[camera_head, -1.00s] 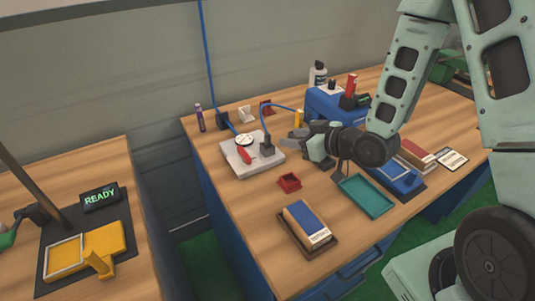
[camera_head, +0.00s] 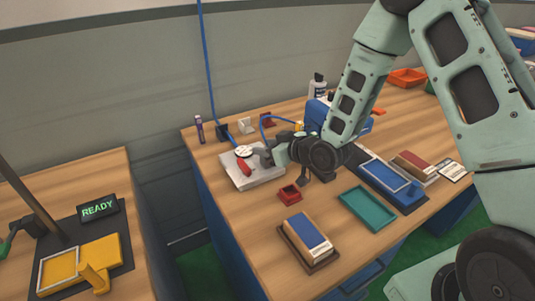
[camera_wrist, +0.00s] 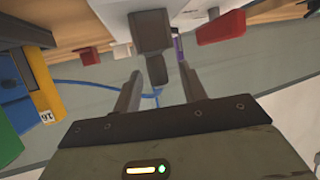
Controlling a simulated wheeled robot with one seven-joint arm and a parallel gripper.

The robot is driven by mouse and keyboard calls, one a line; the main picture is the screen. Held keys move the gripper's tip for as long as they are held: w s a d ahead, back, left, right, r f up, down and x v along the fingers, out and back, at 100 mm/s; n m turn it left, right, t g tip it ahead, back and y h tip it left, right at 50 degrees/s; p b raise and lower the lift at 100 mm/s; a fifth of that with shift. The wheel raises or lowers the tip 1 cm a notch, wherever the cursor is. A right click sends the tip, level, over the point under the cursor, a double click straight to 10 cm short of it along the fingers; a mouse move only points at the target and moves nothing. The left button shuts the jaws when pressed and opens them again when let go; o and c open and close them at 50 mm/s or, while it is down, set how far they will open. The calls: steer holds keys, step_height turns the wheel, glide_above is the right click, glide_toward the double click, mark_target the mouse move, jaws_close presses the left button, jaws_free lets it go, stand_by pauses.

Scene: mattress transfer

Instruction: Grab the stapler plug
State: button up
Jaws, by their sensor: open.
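The stapler plug is a dark grey block (camera_wrist: 151,32) with a narrower stub, at the white power box in the wrist view. A blue cable runs behind it. In the head view my gripper (camera_head: 266,157) is at the right side of the white power box (camera_head: 240,178) and largely hides the plug. In the wrist view my gripper (camera_wrist: 158,88) is open, one finger on each side of the plug's lower stub. I cannot tell whether the fingers touch it.
A red switch (camera_head: 243,167) and a white round piece (camera_head: 243,151) are on the power box. A purple marker (camera_head: 199,129) stands behind.

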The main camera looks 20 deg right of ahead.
jaws_close()
stand_by(0.3)
